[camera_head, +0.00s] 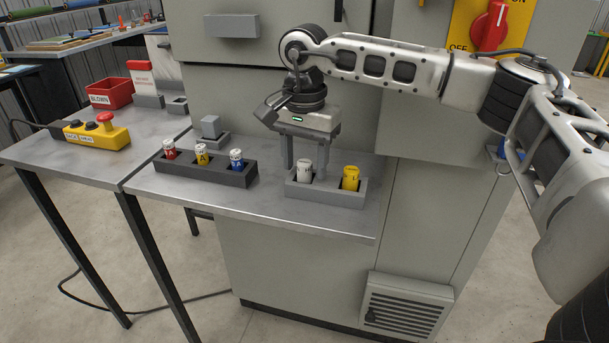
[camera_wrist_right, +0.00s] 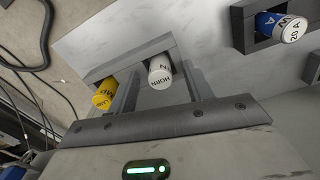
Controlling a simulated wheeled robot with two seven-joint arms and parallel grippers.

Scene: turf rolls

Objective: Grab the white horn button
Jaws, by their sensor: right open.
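The white horn button (camera_head: 304,172) is a small white cylinder standing in one slot of a light grey two-slot holder (camera_head: 325,195) on the bench. In the right wrist view the white button (camera_wrist_right: 160,74) shows its HORN label. A yellow cylinder (camera_head: 350,178) stands in the slot beside it. My right gripper (camera_head: 306,163) points down over the holder, open, with its fingers on either side of the white button. In the right wrist view the button lies between the fingers (camera_wrist_right: 161,80); whether they touch it is not clear. My left gripper is not in view.
A dark holder (camera_head: 238,179) with red, yellow and blue-marked cylinders stands to the left. A small grey block (camera_head: 210,127) sits behind it. A yellow control box with a red button (camera_head: 97,133) and a red bin (camera_head: 110,94) are further left. The cabinet (camera_head: 420,190) rises behind.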

